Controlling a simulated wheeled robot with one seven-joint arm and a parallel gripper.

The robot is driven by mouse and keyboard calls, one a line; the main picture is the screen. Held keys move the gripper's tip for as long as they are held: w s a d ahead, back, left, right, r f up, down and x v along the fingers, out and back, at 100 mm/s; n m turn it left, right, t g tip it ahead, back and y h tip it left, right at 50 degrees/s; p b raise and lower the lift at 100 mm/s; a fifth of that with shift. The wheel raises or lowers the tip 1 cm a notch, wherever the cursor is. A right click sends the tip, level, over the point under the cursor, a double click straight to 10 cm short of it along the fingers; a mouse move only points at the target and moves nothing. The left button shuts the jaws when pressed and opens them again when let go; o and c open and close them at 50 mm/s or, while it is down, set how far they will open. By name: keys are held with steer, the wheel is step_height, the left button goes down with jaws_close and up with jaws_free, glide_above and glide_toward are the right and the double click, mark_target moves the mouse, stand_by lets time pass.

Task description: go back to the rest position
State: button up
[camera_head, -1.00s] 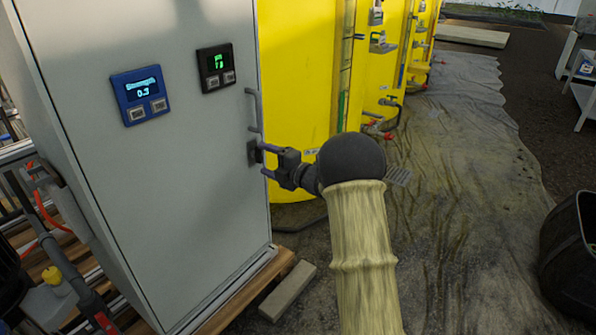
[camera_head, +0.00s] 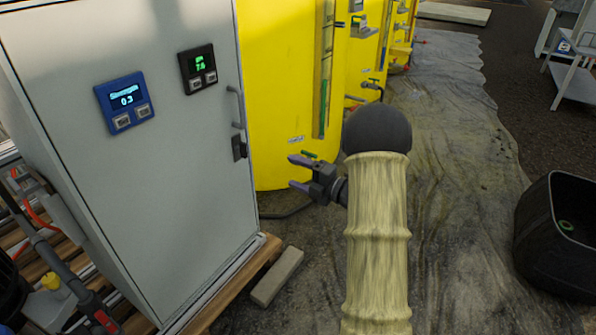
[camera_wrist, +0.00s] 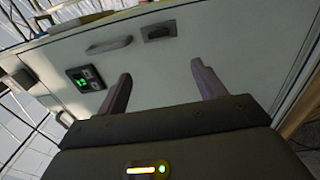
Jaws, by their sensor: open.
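My gripper (camera_head: 297,173) is open and empty, to the right of the grey cabinet (camera_head: 165,175) and clear of its door edge. In the wrist view my gripper (camera_wrist: 160,85) shows both fingers spread, with the cabinet face (camera_wrist: 150,70) beyond them. The door has a bar handle (camera_head: 234,105) and a dark latch (camera_head: 239,148). In the wrist view the handle (camera_wrist: 109,45) and the latch (camera_wrist: 158,31) lie past the fingertips, with nothing held between them.
A blue display unit (camera_head: 125,105) and a black one (camera_head: 198,69) are on the door. Yellow tanks (camera_head: 275,90) stand behind my gripper. A black bin (camera_head: 555,245) is at the right. A wooden block (camera_head: 277,276) lies by the cabinet's base. The floor sheet (camera_head: 455,150) is mostly clear.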

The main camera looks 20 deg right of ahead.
stand_by(0.4)
step_height(320, 180, up, 6)
steer(key=s+a+m+g+h+p, duration=0.25)
steer(key=m+h+p, duration=0.45)
steer(key=m+h, duration=0.5)
steer(key=s+a+r+m+g+p, duration=0.1)
steer(key=s+a+m+g+p, duration=0.15)
steer(key=s+m, duration=0.4)
steer(key=s+a+r+m+g+y+p, duration=0.1)
steer(key=s+a+m+g+p, duration=0.2)
steer(key=s, duration=0.6)
steer(key=s+a+r+m+g+p, duration=0.1)
steer(key=s+a+m+g+p, duration=0.2)
steer(key=s, duration=0.5)
step_height(320, 180, up, 37)
steer(key=g+p, duration=0.1)
steer(key=p, duration=3.4)
steer(key=shift+w+d+m+p, duration=0.25)
steer(key=shift+d+m+p, duration=0.05)
steer(key=shift+m, duration=0.15)
